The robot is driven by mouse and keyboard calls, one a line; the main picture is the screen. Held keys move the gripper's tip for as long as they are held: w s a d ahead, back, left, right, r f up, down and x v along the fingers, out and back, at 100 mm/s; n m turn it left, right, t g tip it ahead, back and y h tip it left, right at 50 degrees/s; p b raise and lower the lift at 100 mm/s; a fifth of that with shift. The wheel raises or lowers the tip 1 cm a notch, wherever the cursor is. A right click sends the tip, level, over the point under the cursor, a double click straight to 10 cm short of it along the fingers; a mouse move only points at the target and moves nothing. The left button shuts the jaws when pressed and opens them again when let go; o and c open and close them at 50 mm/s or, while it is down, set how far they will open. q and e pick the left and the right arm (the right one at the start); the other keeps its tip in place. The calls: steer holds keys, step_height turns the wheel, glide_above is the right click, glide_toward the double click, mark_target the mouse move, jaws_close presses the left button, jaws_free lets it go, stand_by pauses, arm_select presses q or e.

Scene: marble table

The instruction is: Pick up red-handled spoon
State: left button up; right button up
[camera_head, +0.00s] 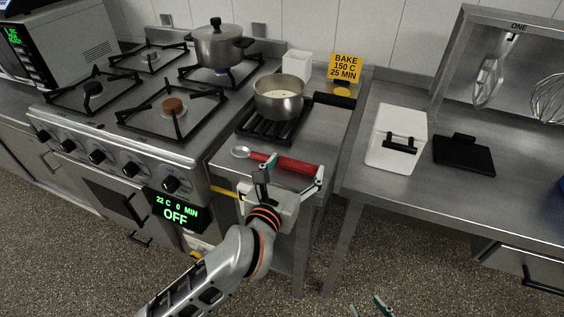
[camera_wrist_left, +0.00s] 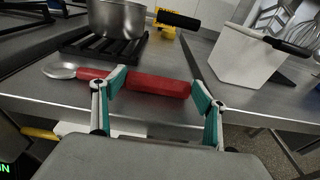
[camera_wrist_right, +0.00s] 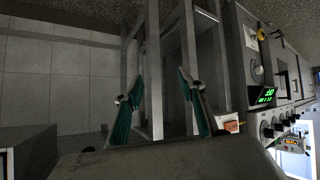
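The red-handled spoon lies on the steel counter near its front edge. Its red handle (camera_head: 292,164) points right and its silver bowl (camera_head: 240,152) points left; in the left wrist view the handle (camera_wrist_left: 158,87) runs sideways across the opening between the fingers. My left gripper (camera_head: 292,180) is open just in front of the handle. Its left finger covers a little of the handle, and its right finger is by the handle's right end. I cannot tell whether they touch. My right gripper (camera_wrist_right: 158,88) is open and empty, low over the floor; only a fingertip shows in the head view (camera_head: 383,307).
A pot (camera_head: 279,97) stands on a black trivet (camera_head: 262,130) behind the spoon, with a white container (camera_head: 297,65) and yellow sign (camera_head: 346,67) beyond. The stove (camera_head: 130,130) is left.

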arm_select(q)
steer(key=shift+c, duration=0.8)
steer(key=shift+r, duration=0.1)
steer(key=shift+r, duration=0.65)
step_height(320, 180, up, 19)
steer(key=p, duration=0.4)
steer(key=shift+f, duration=0.2)
steer(key=shift+a+f, duration=0.1)
